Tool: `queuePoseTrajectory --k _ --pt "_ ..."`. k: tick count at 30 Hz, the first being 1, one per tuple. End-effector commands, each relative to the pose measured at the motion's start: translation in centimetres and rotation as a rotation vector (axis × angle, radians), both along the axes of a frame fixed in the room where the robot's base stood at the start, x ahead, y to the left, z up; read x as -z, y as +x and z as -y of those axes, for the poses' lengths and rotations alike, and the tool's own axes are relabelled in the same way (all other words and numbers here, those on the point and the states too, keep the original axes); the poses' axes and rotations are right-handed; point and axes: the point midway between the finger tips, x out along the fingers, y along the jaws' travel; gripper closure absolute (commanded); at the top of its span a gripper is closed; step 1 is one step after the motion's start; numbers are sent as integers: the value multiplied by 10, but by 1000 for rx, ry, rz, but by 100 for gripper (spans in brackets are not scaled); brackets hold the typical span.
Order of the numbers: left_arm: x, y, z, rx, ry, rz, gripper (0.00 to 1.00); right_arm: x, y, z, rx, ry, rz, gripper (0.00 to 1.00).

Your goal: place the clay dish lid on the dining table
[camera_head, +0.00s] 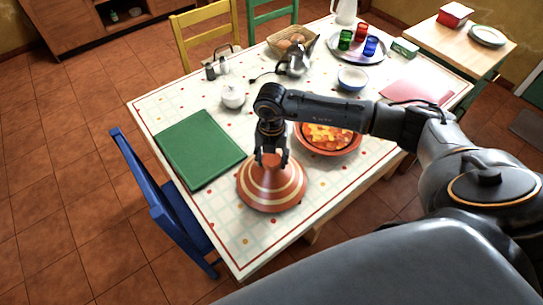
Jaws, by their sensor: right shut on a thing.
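The clay dish lid (272,188) is a terracotta cone with cream rings. It is at the near part of the dining table (222,236), upright, and appears to rest on the patterned top or just above it. My right gripper (271,160) points down and is shut on the lid's top knob. The clay dish (329,149) holds orange and yellow food and stands open to the right of the lid, partly hidden behind my right arm. My left gripper is not in view.
A green board (199,148) lies left of the lid. A white sugar pot (233,96), a metal pot (294,61), a bread basket (291,42), a blue bowl (352,79) and a tray with coloured glasses (357,50) stand farther back. A blue chair (167,205) is at the left edge.

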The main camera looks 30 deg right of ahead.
Motion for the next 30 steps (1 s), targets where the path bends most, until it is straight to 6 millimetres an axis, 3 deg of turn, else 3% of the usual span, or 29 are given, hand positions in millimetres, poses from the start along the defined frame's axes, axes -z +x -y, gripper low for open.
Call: queuePoseTrajectory --k 13,14,17,30 --pt "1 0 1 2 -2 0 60 8 2 0 0 1 5 100" --pt "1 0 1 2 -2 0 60 9 1 0 0 0 3 47" --pt "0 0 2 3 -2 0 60 8 1 0 0 0 3 26" --pt "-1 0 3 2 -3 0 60 1 1 0 0 1 5 26"
